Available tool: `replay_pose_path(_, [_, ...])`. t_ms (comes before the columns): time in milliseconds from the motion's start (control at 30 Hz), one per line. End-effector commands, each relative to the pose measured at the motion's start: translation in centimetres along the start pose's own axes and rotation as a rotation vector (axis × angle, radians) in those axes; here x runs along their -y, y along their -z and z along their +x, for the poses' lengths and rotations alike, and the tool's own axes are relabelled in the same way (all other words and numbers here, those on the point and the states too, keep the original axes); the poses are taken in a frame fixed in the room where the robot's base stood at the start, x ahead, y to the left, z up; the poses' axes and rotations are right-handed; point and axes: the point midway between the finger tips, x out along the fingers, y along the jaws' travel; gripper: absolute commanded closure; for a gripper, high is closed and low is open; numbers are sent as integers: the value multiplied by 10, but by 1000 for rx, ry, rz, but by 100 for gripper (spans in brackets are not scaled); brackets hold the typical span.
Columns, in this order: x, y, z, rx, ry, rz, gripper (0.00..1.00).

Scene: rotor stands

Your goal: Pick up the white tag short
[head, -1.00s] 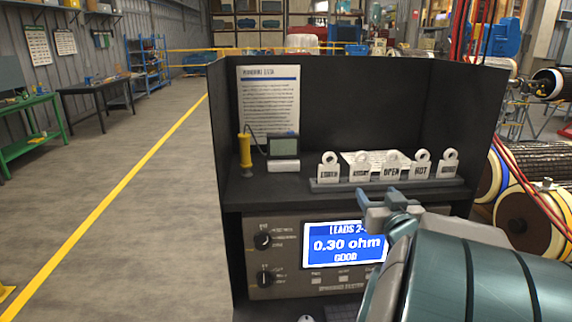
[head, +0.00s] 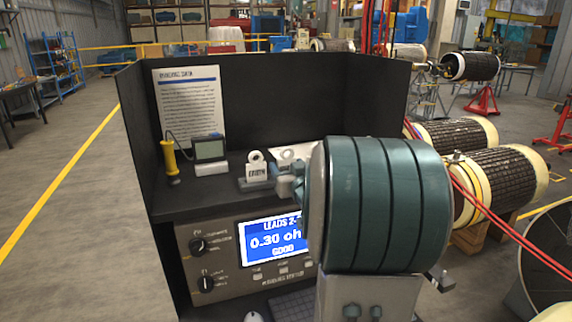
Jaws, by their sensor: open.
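White ring-topped tags stand in a row in a dark rack (head: 252,186) on the bench shelf. The leftmost tag (head: 257,170) appears to read EARTH. The second tag, which looked like SHORT earlier, shows only its ring top (head: 287,156); its lettering is hidden. The tags farther right are hidden behind my arm. My gripper (head: 288,186) is open, in front of the rack's left part and overlapping the second tag in the view. I cannot tell how far it is from that tag or whether they touch.
A dark booth wall (head: 300,95) encloses the shelf at back and sides. A yellow-handled probe (head: 169,160) and a small meter (head: 209,150) stand left of the tags. Below is a tester with a blue screen (head: 268,240). Wound rotors (head: 490,180) lie at right.

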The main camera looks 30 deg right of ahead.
Motion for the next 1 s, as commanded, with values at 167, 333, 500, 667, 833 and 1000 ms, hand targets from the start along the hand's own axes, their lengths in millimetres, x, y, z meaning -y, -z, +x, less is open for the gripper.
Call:
replay_pose_path(167, [1, 2, 21, 2, 0, 3, 42])
replay_pose_path(333, [1, 1, 29, 0, 0, 1, 42])
replay_pose_path(500, [1, 1, 29, 0, 0, 1, 42])
replay_pose_path(667, [1, 1, 29, 0, 0, 1, 66])
replay_pose_path(833, [1, 1, 29, 0, 0, 1, 66])
replay_pose_path(1000, [1, 2, 29, -1, 0, 0, 66])
